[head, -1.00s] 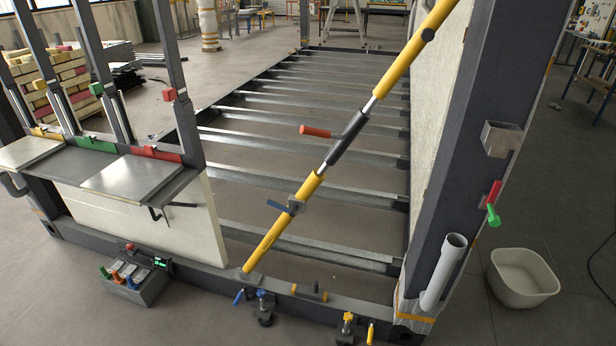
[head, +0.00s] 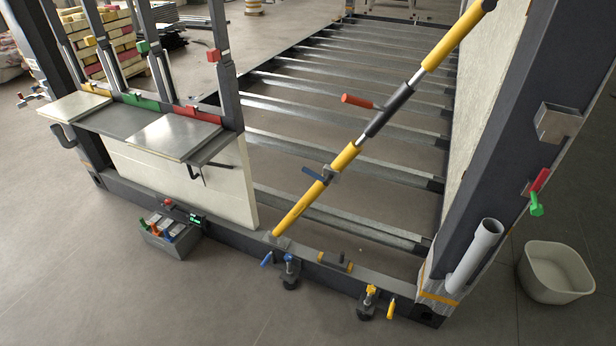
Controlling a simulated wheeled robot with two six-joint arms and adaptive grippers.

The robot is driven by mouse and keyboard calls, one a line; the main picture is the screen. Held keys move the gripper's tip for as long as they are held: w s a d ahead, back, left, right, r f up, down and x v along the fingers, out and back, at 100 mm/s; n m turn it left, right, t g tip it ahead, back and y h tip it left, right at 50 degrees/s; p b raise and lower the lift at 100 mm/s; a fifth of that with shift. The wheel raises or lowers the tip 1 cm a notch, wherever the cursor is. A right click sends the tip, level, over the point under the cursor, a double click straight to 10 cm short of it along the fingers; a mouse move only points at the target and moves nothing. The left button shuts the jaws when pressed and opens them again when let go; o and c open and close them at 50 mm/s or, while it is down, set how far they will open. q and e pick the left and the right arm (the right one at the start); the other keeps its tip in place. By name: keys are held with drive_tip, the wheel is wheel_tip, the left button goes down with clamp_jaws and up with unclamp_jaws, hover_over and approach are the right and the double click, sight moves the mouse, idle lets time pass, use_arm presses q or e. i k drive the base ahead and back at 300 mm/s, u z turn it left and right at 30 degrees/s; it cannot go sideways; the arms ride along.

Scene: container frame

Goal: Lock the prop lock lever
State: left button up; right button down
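A yellow diagonal prop (head: 303,207) with a dark grey middle sleeve leans from the front floor beam up to the right post. A small blue lever (head: 314,174) sticks out to the left from a grey collar on the prop's lower yellow tube. A red-orange handle (head: 357,101) sticks out to the left near the dark sleeve, higher up. The frames do not label which of these is the lock lever. Neither of my grippers shows in the head view.
A dark right post (head: 500,150) carries a grey pipe holder (head: 475,255) and a green-and-red handle (head: 538,195). A white tub (head: 555,272) stands on the floor at right. A tool box (head: 172,236) and several clamps lie along the front beam (head: 225,233). Floor in front is clear.

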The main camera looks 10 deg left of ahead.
sight(326, 182)
drive_tip(key=u, duration=0.9)
drive_tip(key=k, duration=1.2)
drive_tip(key=u, duration=0.7)
drive_tip(key=i, duration=1.1)
drive_tip(key=z, duration=1.2)
drive_tip(key=i, duration=0.75)
drive_tip(key=z, duration=1.15)
drive_tip(key=i, duration=0.2)
drive_tip(key=z, duration=0.3)
